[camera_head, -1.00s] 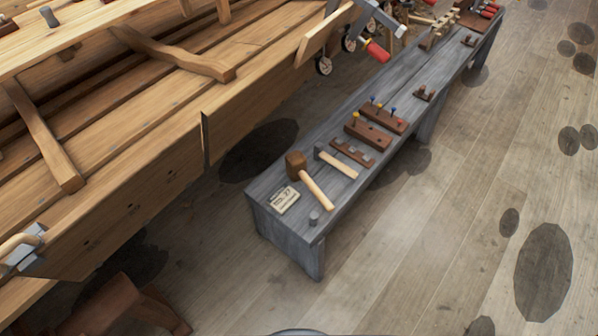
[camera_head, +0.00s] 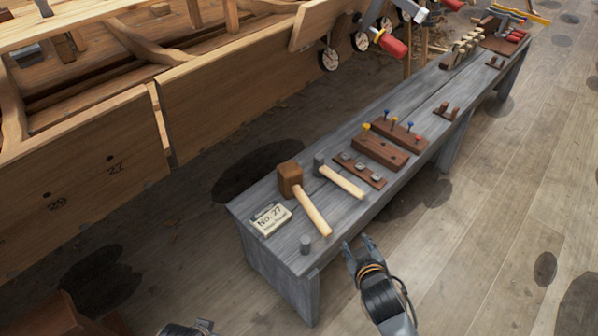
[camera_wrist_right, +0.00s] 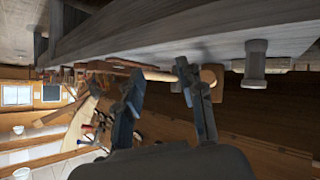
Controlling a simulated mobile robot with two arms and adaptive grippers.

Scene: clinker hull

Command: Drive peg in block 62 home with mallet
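The mallet lies on the grey bench, with a brown wooden head (camera_head: 290,178) and a pale handle (camera_head: 314,212) slanting toward the bench's near end. Behind it, two red-brown blocks lie side by side, the nearer (camera_head: 380,151) and the farther (camera_head: 402,136). Small yellow, red and blue pegs (camera_head: 393,121) stand up from them; no number 62 is readable. My right gripper (camera_head: 357,242) is open and empty, beside the bench's front edge, right of the mallet handle. Its parted fingers show in the wrist view (camera_wrist_right: 156,72). A grey part at the bottom edge may be my left gripper (camera_head: 188,328).
The plank hull (camera_head: 90,180) stands at left. Floor (camera_head: 480,255) right of the bench is clear.

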